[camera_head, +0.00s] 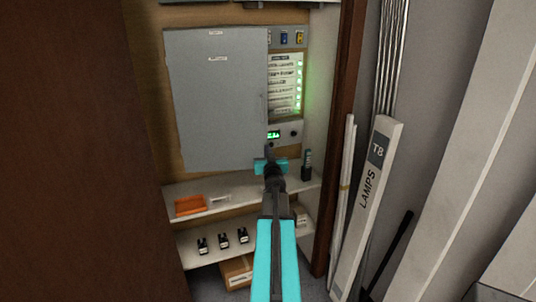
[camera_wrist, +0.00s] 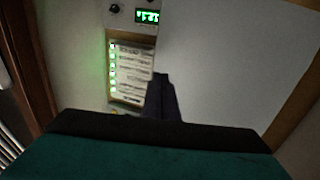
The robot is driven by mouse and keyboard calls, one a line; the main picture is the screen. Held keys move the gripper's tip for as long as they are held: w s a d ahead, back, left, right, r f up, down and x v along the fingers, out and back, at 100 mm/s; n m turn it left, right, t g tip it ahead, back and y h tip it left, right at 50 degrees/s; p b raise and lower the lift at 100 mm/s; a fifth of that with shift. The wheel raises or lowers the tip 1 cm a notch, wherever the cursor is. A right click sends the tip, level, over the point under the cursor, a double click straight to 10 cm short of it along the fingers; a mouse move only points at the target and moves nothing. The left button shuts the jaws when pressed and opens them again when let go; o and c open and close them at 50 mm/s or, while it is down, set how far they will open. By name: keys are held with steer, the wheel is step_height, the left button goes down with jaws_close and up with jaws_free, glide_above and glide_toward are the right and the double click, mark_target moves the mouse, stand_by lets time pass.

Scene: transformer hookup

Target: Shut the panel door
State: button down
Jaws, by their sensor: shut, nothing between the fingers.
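The grey panel door (camera_head: 215,95) lies across the front of the cabinet back in the head view, nearly parallel to it. I cannot tell whether it is fully flush. It also fills the right of the wrist view (camera_wrist: 225,60). My gripper (camera_head: 268,150) is shut and empty, at the door's lower right edge. In the wrist view its dark fingers (camera_wrist: 162,90) overlap the line between the door and the label strip. Whether they touch the door is unclear.
Right of the door are a label strip with green lights (camera_head: 285,82) and a small green display (camera_head: 274,134). Below is a shelf (camera_head: 240,200) with an orange tray (camera_head: 190,205). A dark brown panel (camera_head: 70,150) stands left; a lamp box (camera_head: 367,200) leans right.

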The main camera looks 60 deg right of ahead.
mark_target(265, 137)
steer(key=shift+x, duration=4.6)
